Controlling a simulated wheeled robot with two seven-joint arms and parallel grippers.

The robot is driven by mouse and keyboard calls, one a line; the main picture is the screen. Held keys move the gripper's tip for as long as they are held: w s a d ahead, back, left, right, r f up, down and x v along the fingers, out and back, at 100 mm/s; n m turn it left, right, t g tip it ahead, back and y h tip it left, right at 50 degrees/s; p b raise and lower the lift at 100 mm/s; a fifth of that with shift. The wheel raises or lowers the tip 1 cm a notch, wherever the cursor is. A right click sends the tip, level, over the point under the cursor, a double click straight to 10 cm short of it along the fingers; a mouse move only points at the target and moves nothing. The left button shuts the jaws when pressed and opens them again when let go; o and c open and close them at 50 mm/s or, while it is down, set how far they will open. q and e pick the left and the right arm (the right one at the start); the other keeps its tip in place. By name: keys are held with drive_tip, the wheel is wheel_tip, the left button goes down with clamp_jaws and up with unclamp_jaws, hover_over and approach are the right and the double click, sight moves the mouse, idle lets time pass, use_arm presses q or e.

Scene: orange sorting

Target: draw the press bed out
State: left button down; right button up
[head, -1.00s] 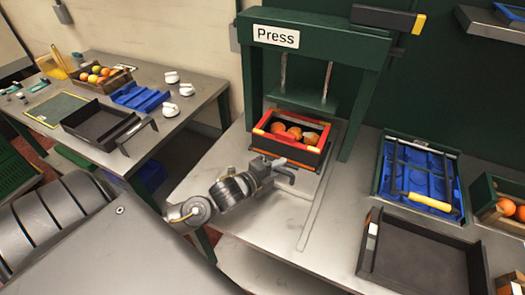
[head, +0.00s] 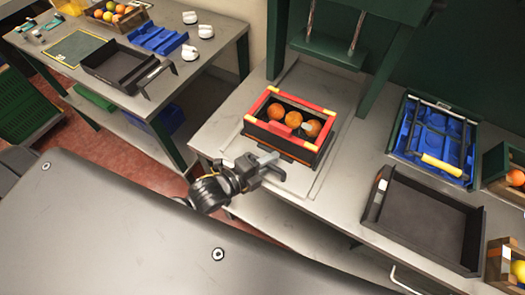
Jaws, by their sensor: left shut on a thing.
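The press bed (head: 297,159) shows as a dark edge under a black crate (head: 273,137) with a red and yellow rim. The crate holds oranges (head: 297,117), three of them visible. My left gripper (head: 268,167) is at the front of the bed and is shut on its handle, which the fingers mostly hide. The bed and crate stand on the grey bench in front of the green press (head: 375,105), clear of its upper plate (head: 328,48). My right gripper is not in view.
Right of the bed are an empty dark tray (head: 425,222), a blue tray (head: 455,150) with a yellow-handled tool, and wooden crates of fruit. A side table at the left holds another dark tray (head: 110,62) and white items. The bench front edge is close to my gripper.

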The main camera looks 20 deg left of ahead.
use_arm(q)
drive_tip(key=shift+s+d+f, duration=0.2)
drive_tip(key=c, duration=1.7)
unclamp_jaws()
drive_tip(key=shift+d+r, duration=0.1)
drive_tip(key=shift+s+a, duration=0.2)
drive_tip(key=shift+a, duration=0.05)
drive_tip(key=b+v, duration=0.3)
drive_tip(key=v, duration=0.7)
drive_tip(key=shift+r, duration=0.2)
drive_tip(key=shift+s, duration=0.1)
